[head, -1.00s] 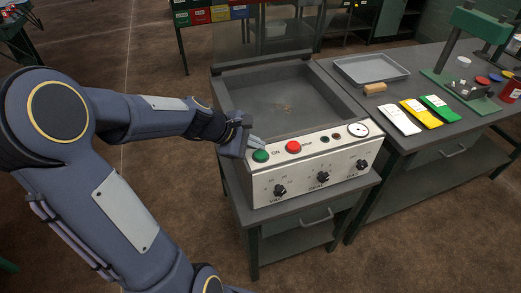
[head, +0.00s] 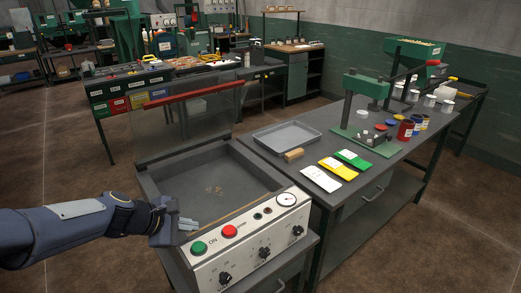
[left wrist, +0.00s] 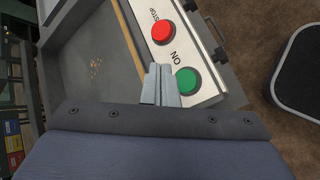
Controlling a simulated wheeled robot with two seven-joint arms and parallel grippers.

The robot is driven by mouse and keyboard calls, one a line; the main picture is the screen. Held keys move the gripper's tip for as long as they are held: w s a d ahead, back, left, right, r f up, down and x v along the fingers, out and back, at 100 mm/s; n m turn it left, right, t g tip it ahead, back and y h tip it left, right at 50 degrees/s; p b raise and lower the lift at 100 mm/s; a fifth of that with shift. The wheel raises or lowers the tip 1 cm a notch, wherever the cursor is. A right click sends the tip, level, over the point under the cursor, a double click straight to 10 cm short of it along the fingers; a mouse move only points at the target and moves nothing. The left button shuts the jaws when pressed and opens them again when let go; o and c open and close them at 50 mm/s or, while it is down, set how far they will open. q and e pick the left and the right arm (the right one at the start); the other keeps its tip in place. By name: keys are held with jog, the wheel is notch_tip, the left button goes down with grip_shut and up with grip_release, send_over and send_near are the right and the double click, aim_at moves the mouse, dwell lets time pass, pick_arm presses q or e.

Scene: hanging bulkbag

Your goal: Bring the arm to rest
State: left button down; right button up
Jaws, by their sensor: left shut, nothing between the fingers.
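My left arm comes in from the left in the head view. Its gripper (head: 187,223) is shut and empty, over the left front corner of the grey machine (head: 148,183), just behind its control panel. In the left wrist view the closed fingers (left wrist: 160,85) point toward the panel beside the green ON button (left wrist: 186,80), with the red STOP button (left wrist: 162,32) farther along. I cannot tell whether the fingertips touch anything. The green button (head: 198,247) and red button (head: 229,231) also show in the head view. My right gripper is not in view.
The machine's clear lid with a red bar (head: 195,94) stands raised behind its open tray. On the right, a table holds a grey tray (head: 287,137), a wooden block (head: 294,155), white, yellow and green packets (head: 338,169), and a green press (head: 365,110). Benches stand farther back.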

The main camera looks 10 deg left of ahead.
pick_arm(q)
jog(key=s+d+m, duration=0.2)
jog(key=s+m, duration=0.4)
jog(key=s, duration=0.1)
jog(key=s+d+r+m+g+y, duration=0.1)
jog(key=s+d+m, duration=0.2)
jog(key=s+m, duration=0.3)
jog(key=s+d+r+m+g, duration=0.1)
jog(key=s+d+m, duration=0.2)
jog(key=s+m, duration=0.3)
jog(key=shift+s+r, duration=0.25)
jog(key=shift+s, duration=0.85)
